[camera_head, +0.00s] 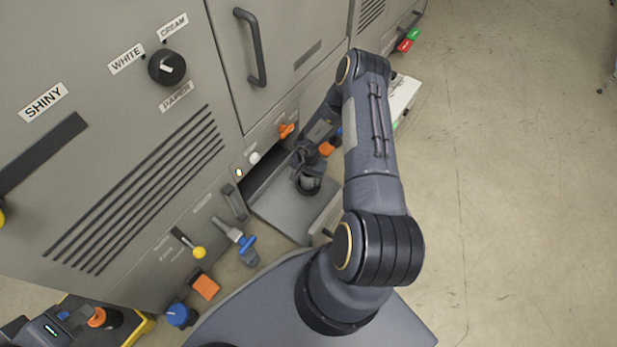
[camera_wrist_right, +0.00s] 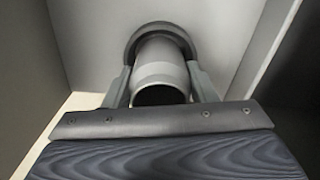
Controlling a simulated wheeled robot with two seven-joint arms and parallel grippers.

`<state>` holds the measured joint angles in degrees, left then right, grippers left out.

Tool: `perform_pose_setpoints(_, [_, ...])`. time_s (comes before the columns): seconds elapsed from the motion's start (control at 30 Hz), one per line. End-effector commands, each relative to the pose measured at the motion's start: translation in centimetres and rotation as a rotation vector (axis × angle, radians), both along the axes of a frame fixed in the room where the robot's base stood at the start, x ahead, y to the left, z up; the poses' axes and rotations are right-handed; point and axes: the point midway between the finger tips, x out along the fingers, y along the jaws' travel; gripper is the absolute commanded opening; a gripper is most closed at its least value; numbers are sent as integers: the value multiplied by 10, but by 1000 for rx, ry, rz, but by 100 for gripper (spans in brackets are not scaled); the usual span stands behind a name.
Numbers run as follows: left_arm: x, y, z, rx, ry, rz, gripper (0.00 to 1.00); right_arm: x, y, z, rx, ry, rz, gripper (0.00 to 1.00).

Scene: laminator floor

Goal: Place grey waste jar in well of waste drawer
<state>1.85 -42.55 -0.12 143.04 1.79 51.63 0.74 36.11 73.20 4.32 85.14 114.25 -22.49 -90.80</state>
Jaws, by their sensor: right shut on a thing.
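The waste drawer (camera_head: 287,212) is pulled out low from the machine front. My right gripper (camera_head: 310,170) reaches down over it, partly hidden by my own arm in the head view. In the right wrist view its fingers (camera_wrist_right: 160,88) are shut on the grey waste jar (camera_wrist_right: 162,72), one finger on each side. A dark round rim, seemingly of the well (camera_wrist_right: 133,45), curves around the jar's far end. I cannot tell how deep the jar sits in it. My left gripper seems to be at the bottom left corner of the head view, cut off, with its fingers unclear.
The grey machine front (camera_head: 120,150) stands at left, with a door handle (camera_head: 252,48) and a yellow-knobbed lever (camera_head: 198,252). A black tray with a yellow edge (camera_head: 142,328) is at bottom left. The floor (camera_head: 510,190) at right is clear.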

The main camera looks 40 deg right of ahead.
Motion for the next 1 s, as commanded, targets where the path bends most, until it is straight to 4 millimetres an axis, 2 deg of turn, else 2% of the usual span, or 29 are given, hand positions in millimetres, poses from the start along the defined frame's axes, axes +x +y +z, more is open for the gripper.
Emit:
perform_pose_setpoints(0.27, [0, 0, -3, 0, 0, 0, 0, 0, 0, -3, 0, -1, 1, 27])
perform_pose_setpoints(0.3, [0, 0, -2, 0, 0, 0, 0, 0, 0, -2, 0, -1, 1, 55])
perform_pose_setpoints(0.43, [0, 0, -1, 0, 0, 0, 0, 0, 0, -1, 0, -1, 1, 72])
perform_pose_setpoints(0.77, [0, 0, 2, 0, 0, 0, 0, 0, 0, 2, 0, 0, 1, 73])
perform_pose_setpoints(0.87, [0, 0, 8, 0, 0, 0, 0, 0, 0, 13, 0, -1, 0, 73])
perform_pose_setpoints(1.0, [0, 0, 24, 0, 0, 0, 0, 1, 0, 43, 0, -2, -2, 73])
